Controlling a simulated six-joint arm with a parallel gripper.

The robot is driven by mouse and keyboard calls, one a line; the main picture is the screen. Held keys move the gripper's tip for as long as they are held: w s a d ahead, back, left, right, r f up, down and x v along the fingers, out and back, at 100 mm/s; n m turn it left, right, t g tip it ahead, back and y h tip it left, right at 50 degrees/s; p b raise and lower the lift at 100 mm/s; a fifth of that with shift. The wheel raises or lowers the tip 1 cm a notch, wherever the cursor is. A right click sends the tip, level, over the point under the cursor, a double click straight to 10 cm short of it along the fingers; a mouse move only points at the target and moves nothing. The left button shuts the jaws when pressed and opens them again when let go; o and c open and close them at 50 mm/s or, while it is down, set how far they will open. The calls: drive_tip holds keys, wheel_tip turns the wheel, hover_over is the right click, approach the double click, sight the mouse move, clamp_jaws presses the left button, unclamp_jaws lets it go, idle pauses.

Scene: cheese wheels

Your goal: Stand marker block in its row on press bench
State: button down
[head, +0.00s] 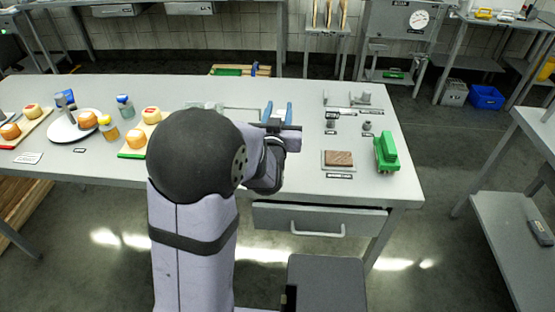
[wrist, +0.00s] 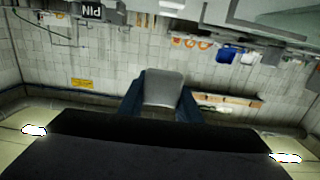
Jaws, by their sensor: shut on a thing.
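My gripper (head: 278,112) is over the right half of the near grey bench (head: 225,92), its blue fingers pointing away from me. In the wrist view the blue fingers (wrist: 160,100) are shut on a plain light grey block (wrist: 163,87), which I take as the marker block. The block is hardly visible in the head view, where my arm hides part of the bench. Small grey metal pieces (head: 340,112) with label plates stand in rows right of my gripper. I cannot tell which row is the block's.
A brown block on a plate (head: 339,158) and a green object (head: 386,152) stand near the bench's right end. Orange cheese wheels on boards, a white plate (head: 73,124) and jars are at the left. A dial-fronted machine (head: 398,20) stands behind.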

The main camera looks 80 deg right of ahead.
drive_tip(key=shift+f, duration=4.95)
drive_tip(key=shift+f, duration=0.1)
drive_tip(key=shift+f+b, duration=0.3)
drive_tip(key=shift+b, duration=0.25)
